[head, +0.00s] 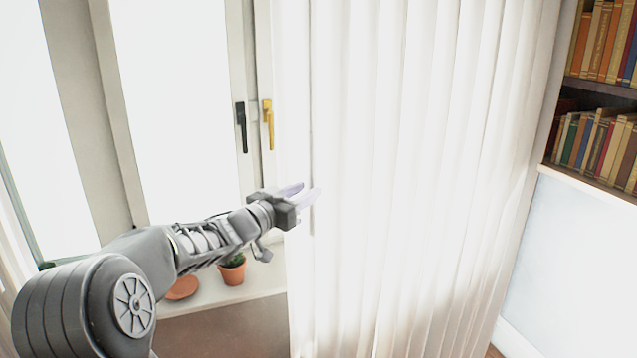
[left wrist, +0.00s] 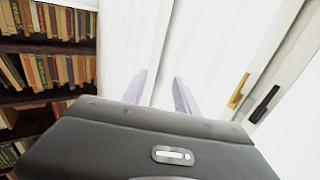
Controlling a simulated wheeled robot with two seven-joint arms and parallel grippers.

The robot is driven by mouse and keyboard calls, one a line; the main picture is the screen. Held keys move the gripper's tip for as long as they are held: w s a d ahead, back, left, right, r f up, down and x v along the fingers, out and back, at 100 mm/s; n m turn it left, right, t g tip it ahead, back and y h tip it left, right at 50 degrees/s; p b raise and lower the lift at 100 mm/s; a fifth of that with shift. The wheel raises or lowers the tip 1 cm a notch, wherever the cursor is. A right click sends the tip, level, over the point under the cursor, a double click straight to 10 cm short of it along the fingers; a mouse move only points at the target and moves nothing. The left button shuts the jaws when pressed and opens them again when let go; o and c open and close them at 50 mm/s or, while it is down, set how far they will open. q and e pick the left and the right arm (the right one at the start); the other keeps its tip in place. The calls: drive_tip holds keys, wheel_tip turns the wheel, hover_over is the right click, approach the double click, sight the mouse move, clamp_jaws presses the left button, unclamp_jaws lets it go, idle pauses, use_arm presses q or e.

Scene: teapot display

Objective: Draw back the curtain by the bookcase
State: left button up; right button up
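The white pleated curtain (head: 420,180) hangs drawn out across the middle of the head view, between the window and the bookcase (head: 590,90). My left gripper (head: 300,194) is at the curtain's left edge, at about mid-height. In the left wrist view its two pale fingers (left wrist: 160,92) stand apart, with the curtain (left wrist: 125,45) on the left side. The curtain's edge appears to lie between or just behind the fingers; I cannot tell whether they touch it. The bookcase (left wrist: 45,60) also shows at the left of the left wrist view. My right gripper is not in view.
The window has a black handle (head: 241,127) and a gold handle (head: 267,124) just left of the curtain. A potted plant (head: 232,270) and a terracotta dish (head: 182,288) stand on the sill (head: 255,286) below my left forearm. A pale wall lies below the bookcase.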

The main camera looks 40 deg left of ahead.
use_arm(q)
drive_tip(key=w+p, duration=0.1)
drive_tip(key=w, duration=0.4)
drive_tip(key=shift+w, duration=0.25)
clamp_jaws()
idle(1.2)
